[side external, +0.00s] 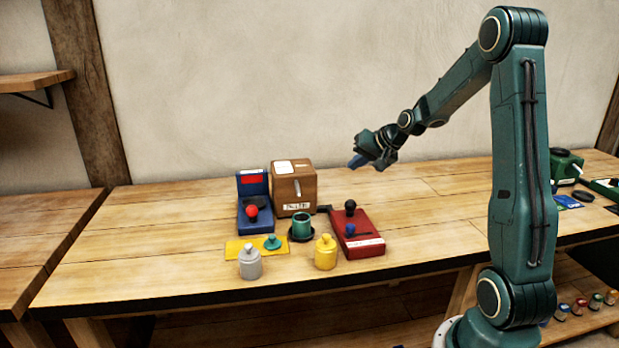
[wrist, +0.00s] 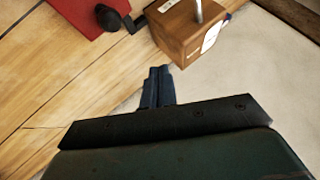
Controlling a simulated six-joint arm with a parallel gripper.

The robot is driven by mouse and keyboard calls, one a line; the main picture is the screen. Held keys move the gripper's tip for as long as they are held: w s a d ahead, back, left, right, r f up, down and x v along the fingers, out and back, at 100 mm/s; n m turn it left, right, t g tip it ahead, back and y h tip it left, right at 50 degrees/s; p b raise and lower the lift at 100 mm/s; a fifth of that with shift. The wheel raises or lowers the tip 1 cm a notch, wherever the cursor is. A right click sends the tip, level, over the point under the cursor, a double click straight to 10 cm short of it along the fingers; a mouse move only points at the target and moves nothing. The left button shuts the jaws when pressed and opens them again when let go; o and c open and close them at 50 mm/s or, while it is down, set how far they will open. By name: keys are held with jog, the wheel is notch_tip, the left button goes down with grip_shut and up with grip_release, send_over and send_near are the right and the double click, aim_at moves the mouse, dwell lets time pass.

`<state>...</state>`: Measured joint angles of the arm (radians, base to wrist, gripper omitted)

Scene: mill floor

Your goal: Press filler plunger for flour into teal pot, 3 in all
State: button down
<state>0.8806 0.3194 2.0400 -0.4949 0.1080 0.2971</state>
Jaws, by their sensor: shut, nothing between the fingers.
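The teal pot (side external: 302,228) stands upright and open on a dark round base, in front of a wooden box (side external: 293,190). The box has a pale lever and a front label too small to read surely; in the wrist view it (wrist: 180,32) is at the top. A blue device (side external: 252,190) with a red knob stands left of it. A red device (side external: 366,243) with a black knob (side external: 350,206) stands right of the pot. I cannot tell which part is the flour plunger. My gripper (side external: 357,162) is shut and empty, in the air above and right of these; its fingers show in the wrist view (wrist: 158,85).
A teal lid (side external: 272,242) lies on a yellow mat (side external: 238,248). A grey jar (side external: 250,264) and a yellow jar (side external: 325,253) stand near the front edge. A green machine (side external: 566,167) is at the far right. The tabletop right of the red device is clear.

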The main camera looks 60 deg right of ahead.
aim_at(354, 203)
jog(key=shift+f, duration=3.95)
jog(key=shift+f, duration=0.2)
jog(key=shift+f, duration=0.25)
jog(key=shift+f, duration=1)
dwell(0.8)
jog(key=shift+r, duration=1.4)
jog(key=shift+r, duration=0.1)
jog(key=shift+r, duration=2.45)
